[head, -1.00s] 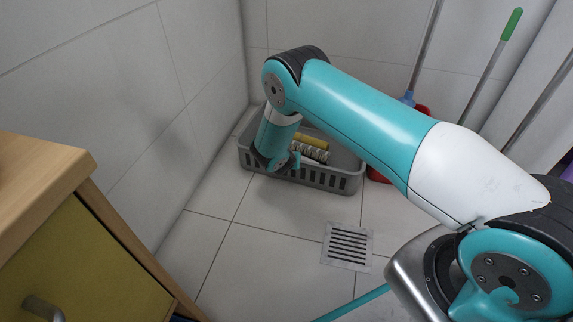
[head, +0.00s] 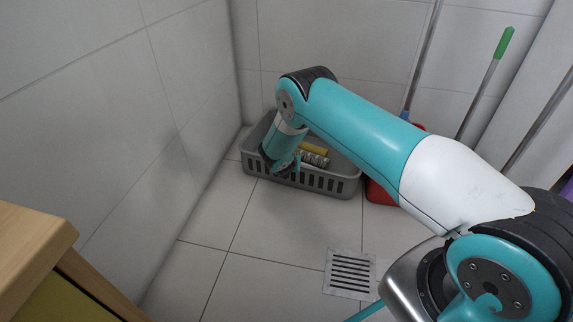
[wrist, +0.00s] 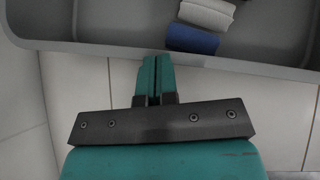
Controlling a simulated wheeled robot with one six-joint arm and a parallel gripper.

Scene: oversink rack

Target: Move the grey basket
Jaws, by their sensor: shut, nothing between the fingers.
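The grey basket (head: 330,185) stands on the tiled floor near the corner of two walls. It has slotted sides. Its near rim (wrist: 100,47) runs across the upper part of the wrist view. My gripper (head: 288,168) is at the left part of the basket's near side. In the wrist view my gripper (wrist: 156,62) has its fingers together, empty, with the tips right at the near rim. I cannot tell whether they touch it. The basket holds a yellow item (head: 313,149), a white roll (wrist: 207,14) and a blue roll (wrist: 192,39). My arm hides part of the basket.
A red container (head: 380,192) stands close to the basket's right end. Mop handles, one with a green tip (head: 504,42), lean at the back right. A floor drain (head: 350,273) lies in front. A wooden cabinet (head: 35,250) is at lower left. Floor between is clear.

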